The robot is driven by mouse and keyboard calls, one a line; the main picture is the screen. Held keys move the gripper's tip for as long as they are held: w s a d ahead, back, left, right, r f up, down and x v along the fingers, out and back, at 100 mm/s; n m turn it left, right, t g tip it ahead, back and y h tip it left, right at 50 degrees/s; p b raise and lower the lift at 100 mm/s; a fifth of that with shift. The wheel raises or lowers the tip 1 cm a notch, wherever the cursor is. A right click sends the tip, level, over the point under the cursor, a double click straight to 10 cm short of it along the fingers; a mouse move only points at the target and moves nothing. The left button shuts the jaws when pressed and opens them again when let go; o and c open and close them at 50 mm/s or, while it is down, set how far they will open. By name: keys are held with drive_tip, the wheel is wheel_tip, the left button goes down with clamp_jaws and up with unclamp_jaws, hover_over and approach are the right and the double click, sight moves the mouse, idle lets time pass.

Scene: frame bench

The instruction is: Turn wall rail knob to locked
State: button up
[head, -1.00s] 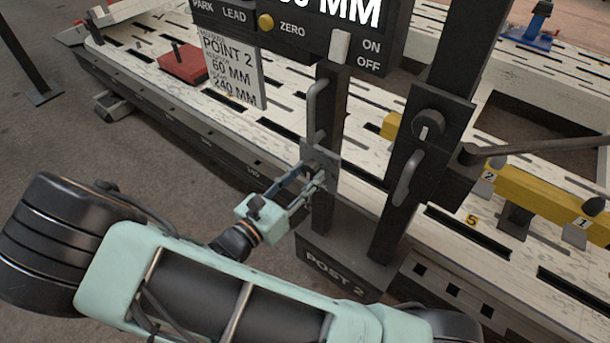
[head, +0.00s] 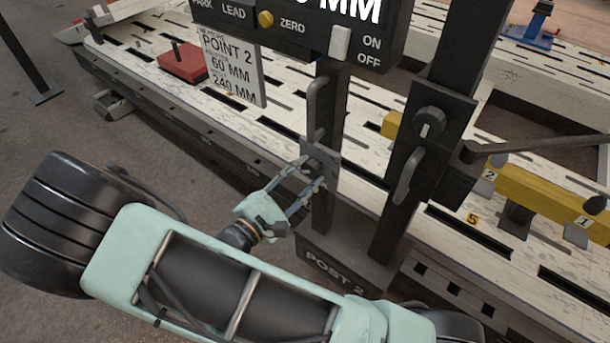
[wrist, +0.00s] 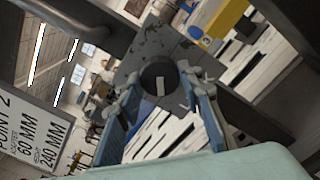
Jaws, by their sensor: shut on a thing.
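My gripper (head: 312,170) is shut on a dark round knob on a small grey plate (head: 326,152) on the left upright post. The knob (wrist: 158,80) shows between the two blue fingers in the wrist view, with a pale mark on its face. In the head view the fingers mostly hide this knob. A second dark knob (head: 429,122), with a white mark, sits on the right post, apart from my gripper. I cannot read any locked label near either knob.
A readout box (head: 290,28) is above the left post, with a "POINT 2" card (head: 232,68) beside it. Handles stick out from the left post (head: 318,100) and right post (head: 408,178). A lever (head: 520,148) reaches right. The slotted white bench (head: 150,80) lies behind.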

drive_tip(key=m+b, duration=0.1)
drive_tip(key=m, duration=0.3)
drive_tip(key=shift+f+b, duration=0.15)
drive_tip(key=shift+b, duration=0.2)
drive_tip(key=shift+m+b, duration=0.6)
drive_tip(key=shift+m, duration=1)
drive_tip(key=o, duration=1.1)
drive_tip(key=v, duration=1.2)
drive_tip(key=shift+a, duration=0.1)
drive_tip(key=shift+m, duration=0.3)
